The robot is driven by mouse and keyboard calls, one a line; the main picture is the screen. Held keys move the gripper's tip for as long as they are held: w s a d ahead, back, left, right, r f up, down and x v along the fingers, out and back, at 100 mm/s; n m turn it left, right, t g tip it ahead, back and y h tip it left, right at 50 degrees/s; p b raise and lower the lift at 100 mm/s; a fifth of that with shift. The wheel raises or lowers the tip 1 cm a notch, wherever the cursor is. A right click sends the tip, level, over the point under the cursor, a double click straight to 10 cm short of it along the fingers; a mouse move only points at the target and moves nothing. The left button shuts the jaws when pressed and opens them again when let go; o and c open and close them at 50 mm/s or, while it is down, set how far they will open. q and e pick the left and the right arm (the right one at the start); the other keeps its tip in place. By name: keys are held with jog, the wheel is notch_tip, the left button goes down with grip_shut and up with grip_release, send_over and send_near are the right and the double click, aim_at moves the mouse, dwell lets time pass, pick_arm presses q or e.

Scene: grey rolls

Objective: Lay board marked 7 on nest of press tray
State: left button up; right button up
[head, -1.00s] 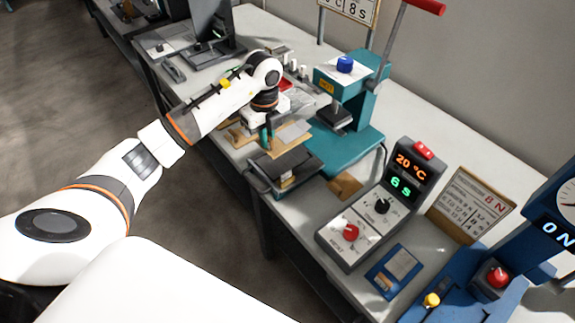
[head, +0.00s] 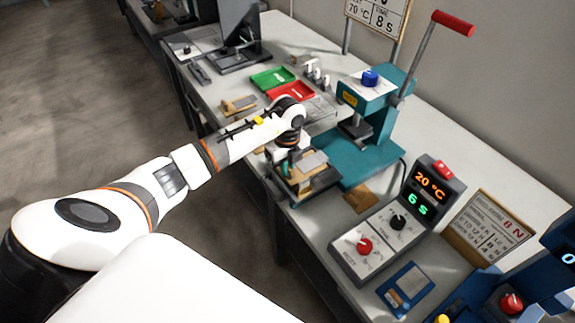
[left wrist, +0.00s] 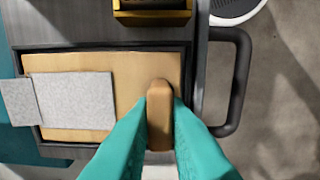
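My left gripper (head: 286,166) shows teal fingers in the left wrist view (left wrist: 160,98), closed on both sides of a brown upright handle (left wrist: 159,112). The handle stands on a tan board (left wrist: 130,70) carrying grey sheets (left wrist: 75,100); one grey piece sticks out past the board's left edge. The board also shows in the head view (head: 296,184). The press tray (head: 318,190) is under the board, and its dark rim (left wrist: 110,46) frames the board. I cannot tell whether the board rests in the nest or hovers slightly above. No 7 is readable. My right gripper is out of view.
The teal press (head: 368,95) with its red-handled lever stands behind the tray. A control box (head: 385,235) reading 20 °C and 6 S is at right. Green (head: 272,77) and red (head: 277,95) trays and another tan board (head: 238,104) lie farther back. A loop handle (left wrist: 240,85) sticks out from the tray.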

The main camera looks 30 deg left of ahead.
pick_arm(q)
jog(key=o, duration=0.4)
jog(key=shift+c, duration=0.2)
jog(key=shift+r, duration=0.15)
notch_tip(320, 180, up, 12)
jog(key=b, duration=0.1)
jog(key=shift+b, duration=0.3)
